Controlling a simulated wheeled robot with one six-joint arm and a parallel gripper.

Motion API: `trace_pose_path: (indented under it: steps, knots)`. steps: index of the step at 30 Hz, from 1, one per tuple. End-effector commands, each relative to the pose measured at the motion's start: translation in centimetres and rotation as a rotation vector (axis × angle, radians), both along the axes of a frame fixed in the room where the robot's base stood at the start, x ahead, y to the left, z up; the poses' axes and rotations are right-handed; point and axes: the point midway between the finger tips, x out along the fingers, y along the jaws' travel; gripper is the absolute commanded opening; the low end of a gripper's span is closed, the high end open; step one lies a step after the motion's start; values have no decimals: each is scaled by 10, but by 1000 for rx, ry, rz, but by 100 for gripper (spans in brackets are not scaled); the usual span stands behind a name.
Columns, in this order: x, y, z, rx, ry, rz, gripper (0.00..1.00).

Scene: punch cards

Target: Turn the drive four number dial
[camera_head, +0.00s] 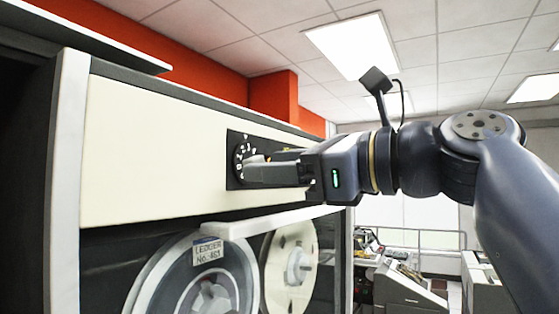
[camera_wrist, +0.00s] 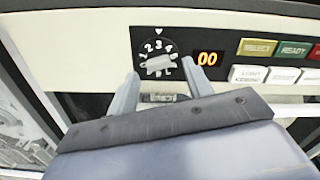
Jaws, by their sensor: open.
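The number dial (camera_head: 240,160) is a round black knob plate with white numerals on a black panel of the cream tape drive cabinet. In the wrist view the dial (camera_wrist: 157,58) shows a pale bar handle across its middle, with a white marker triangle above it. My gripper (camera_head: 255,171) reaches in from the right and covers much of the dial in the head view. In the wrist view my gripper (camera_wrist: 158,87) is open, its two fingers apart just below the dial, one toward each side of the handle. I cannot tell whether they touch it.
An orange display reading 00 (camera_wrist: 207,59) sits right of the dial, then coloured and white buttons (camera_wrist: 257,48). Office machines (camera_head: 405,290) stand at the back right.

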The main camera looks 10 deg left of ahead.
Motion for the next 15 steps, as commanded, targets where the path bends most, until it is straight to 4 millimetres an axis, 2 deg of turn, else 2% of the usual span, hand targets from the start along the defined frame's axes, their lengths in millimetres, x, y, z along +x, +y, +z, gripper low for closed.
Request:
trace_pose_path:
  steps: [6, 15]
  knots:
    - [4, 10, 0, 0, 0, 1, 48]
    - [4, 11, 0, 0, -1, 0, 48]
